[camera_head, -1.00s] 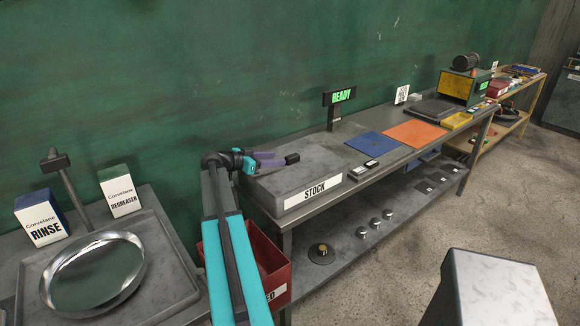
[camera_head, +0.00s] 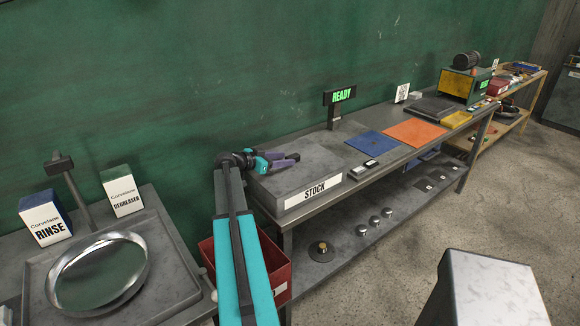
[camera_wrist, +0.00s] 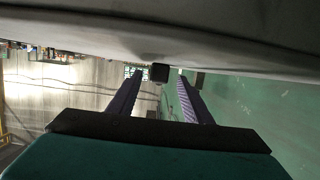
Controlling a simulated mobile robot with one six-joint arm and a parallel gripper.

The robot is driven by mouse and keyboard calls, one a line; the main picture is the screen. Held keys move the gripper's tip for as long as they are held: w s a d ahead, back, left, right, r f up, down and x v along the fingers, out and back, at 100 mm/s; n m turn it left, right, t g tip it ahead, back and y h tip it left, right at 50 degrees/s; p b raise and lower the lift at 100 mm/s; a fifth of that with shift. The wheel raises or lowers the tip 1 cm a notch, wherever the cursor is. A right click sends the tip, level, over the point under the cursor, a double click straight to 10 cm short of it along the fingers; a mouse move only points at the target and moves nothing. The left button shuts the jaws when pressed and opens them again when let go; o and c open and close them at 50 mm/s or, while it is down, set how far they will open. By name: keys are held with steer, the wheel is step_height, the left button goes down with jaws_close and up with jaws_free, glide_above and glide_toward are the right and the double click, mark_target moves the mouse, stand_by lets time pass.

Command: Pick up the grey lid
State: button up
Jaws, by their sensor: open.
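The grey lid (camera_head: 318,166) appears to be the flat grey top of the box marked STOCK, at the left end of the long bench. In the wrist view its grey surface (camera_wrist: 70,25) fills the top of the picture. A small black knob (camera_wrist: 160,72) stands out from it, between the fingertips as seen there. My gripper (camera_head: 298,156) is low over the lid, its purple fingers open and roughly level. In the wrist view my gripper (camera_wrist: 159,76) shows a gap on both sides of the knob.
The READY sign (camera_head: 340,97) stands behind the box. A blue mat (camera_head: 373,144) and an orange mat (camera_head: 414,132) lie to the right. A red bin (camera_head: 272,262) is below my arm. The tray with a shiny round dish (camera_head: 97,272) is at the left.

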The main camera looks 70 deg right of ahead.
mark_target(289, 157)
steer(key=shift+p+x, duration=0.6)
steer(key=shift+x, duration=0.95)
steer(key=shift+r, duration=0.1)
jaws_close()
